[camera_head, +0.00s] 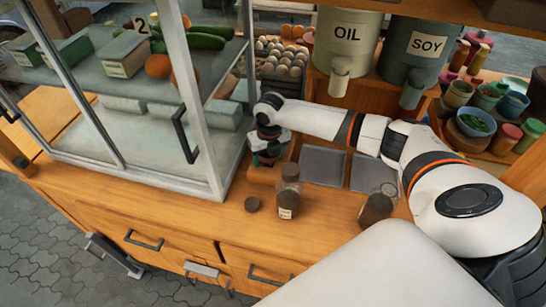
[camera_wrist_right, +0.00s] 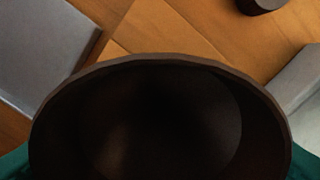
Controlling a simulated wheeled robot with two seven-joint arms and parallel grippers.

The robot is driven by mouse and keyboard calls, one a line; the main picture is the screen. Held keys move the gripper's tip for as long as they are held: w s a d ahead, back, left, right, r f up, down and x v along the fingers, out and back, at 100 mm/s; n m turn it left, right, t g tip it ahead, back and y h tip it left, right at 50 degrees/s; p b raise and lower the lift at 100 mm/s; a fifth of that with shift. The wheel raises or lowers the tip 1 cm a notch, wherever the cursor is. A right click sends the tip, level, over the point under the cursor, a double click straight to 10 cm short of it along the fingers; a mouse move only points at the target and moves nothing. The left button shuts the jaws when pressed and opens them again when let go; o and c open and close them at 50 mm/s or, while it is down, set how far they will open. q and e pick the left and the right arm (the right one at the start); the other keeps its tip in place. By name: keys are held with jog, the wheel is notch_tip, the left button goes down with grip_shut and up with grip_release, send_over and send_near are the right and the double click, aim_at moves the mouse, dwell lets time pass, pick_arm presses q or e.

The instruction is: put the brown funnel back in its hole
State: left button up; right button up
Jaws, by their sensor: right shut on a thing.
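The brown funnel (camera_wrist_right: 160,62) fills the lower part of the right wrist view, its wide round mouth facing the camera and its inside dark. My right gripper (camera_head: 266,156) is shut on it; its green fingers show at both lower edges of that view. In the head view, the gripper points down over the counter beside the glass case, above a small wooden block (camera_head: 262,176). The funnel is mostly hidden there by the gripper and wrist. Its lower end and the hole cannot be made out. My left gripper is not in view.
The glass case (camera_head: 208,110) stands close left of the gripper. Grey plates (camera_head: 322,166) lie to its right. Oil (camera_head: 346,50) and soy (camera_head: 420,60) dispensers stand behind.

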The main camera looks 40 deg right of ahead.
jog(key=o, duration=0.9)
jog(key=shift+s+a+f, duration=0.25)
jog(key=shift+s+f, duration=0.1)
jog(key=shift+f, duration=0.3)
jog(key=shift+o, duration=0.8)
jog(key=shift+a, duration=0.1)
jog(key=shift+d, duration=0.2)
jog(key=shift+w+d+r, duration=0.1)
jog(key=shift+w+r, duration=0.05)
jog(key=shift+r, duration=0.35)
jog(key=r, duration=0.3)
jog(key=r+b, duration=0.1)
jog(key=r, duration=0.3)
jog(key=a+r, duration=0.1)
jog(key=r, duration=0.3)
jog(key=shift+s+r+b, duration=0.15)
jog(key=shift+s+b, duration=0.05)
jog(key=shift+b, duration=0.1)
jog(key=shift+d+r, duration=0.1)
jog(key=shift+r, duration=0.4)
